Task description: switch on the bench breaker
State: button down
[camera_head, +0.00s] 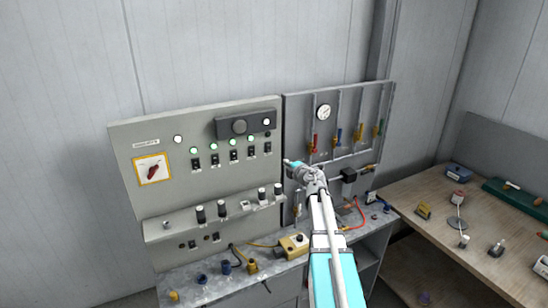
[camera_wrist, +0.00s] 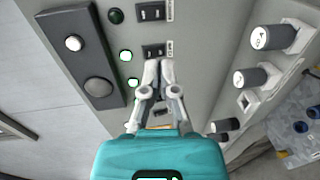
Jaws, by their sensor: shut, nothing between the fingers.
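A row of black breaker switches (camera_head: 232,156) sits on the grey control panel (camera_head: 160,199), with indicator lamps above. In the head view, most lamps glow green; the rightmost lamp (camera_head: 267,134) is dark, above the rightmost breaker (camera_head: 267,148). In the wrist view, this dark lamp (camera_wrist: 115,16) and its breaker (camera_wrist: 152,12) are at the top. The neighbouring breaker (camera_wrist: 156,50) has a lit lamp (camera_wrist: 126,56). Labels are too small to read. My gripper (camera_head: 289,163) is shut and empty, its tips (camera_wrist: 158,68) just below that neighbouring breaker in the picture; contact cannot be told.
Black knobs (camera_head: 200,214) stand out on a ledge below the breakers. A red rotary switch (camera_head: 153,171) is at left. A gauge panel (camera_head: 324,112) with coloured valve handles stands at right. A yellow box (camera_head: 293,244) sits on the bench. A wooden table (camera_head: 437,228) holds small items.

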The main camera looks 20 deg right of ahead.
aim_at(269, 151)
jog(key=w, duration=0.4)
jog(key=w+f+b, duration=0.1)
jog(key=w, duration=0.4)
jog(key=w+f+b, duration=0.1)
jog(key=w, duration=0.4)
jog(key=shift+a, duration=0.2)
jog(key=shift+s+d, duration=0.1)
